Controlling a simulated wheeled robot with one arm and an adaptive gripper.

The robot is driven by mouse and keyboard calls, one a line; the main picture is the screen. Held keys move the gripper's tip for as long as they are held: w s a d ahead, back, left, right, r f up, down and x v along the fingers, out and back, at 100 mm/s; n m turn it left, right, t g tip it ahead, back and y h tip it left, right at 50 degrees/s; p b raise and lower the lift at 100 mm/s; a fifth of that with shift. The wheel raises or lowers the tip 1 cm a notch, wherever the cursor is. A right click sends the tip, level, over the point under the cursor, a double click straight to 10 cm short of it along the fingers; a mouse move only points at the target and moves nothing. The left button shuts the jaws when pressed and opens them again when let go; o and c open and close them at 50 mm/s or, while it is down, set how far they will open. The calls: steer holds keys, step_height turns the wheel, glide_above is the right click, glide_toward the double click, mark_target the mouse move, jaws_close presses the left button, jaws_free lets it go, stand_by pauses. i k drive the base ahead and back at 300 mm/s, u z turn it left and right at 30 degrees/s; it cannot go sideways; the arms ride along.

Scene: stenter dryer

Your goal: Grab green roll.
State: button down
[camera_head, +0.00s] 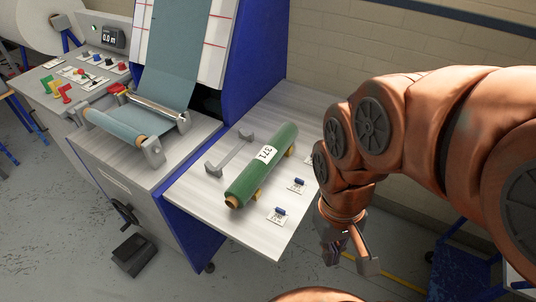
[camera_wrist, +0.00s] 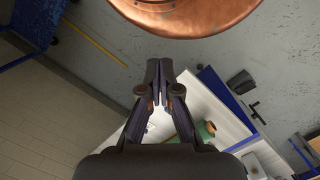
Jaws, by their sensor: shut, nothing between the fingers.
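The green roll (camera_head: 262,164) lies on the white side table of the machine, with a white label reading 371 and a brown core end at its near end. It rests on small yellowish supports. My gripper (camera_head: 349,255) hangs to the right of the table, beyond its right edge, and is apart from the roll. In the wrist view my gripper (camera_wrist: 159,72) points down with its fingers together and nothing between them. Part of the green roll (camera_wrist: 206,131) shows there, beside the right finger, the rest hidden behind the gripper.
A blue-grey fabric roll (camera_head: 115,124) is on the machine at left. A blue cart (camera_head: 465,268) stands at the lower right.

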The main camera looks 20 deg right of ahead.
mark_target(242, 189)
steer(key=z, duration=0.05)
steer(key=k, duration=0.5)
steer(key=u, duration=1.7)
steer(key=i, duration=2.55)
steer(key=z, duration=3.05)
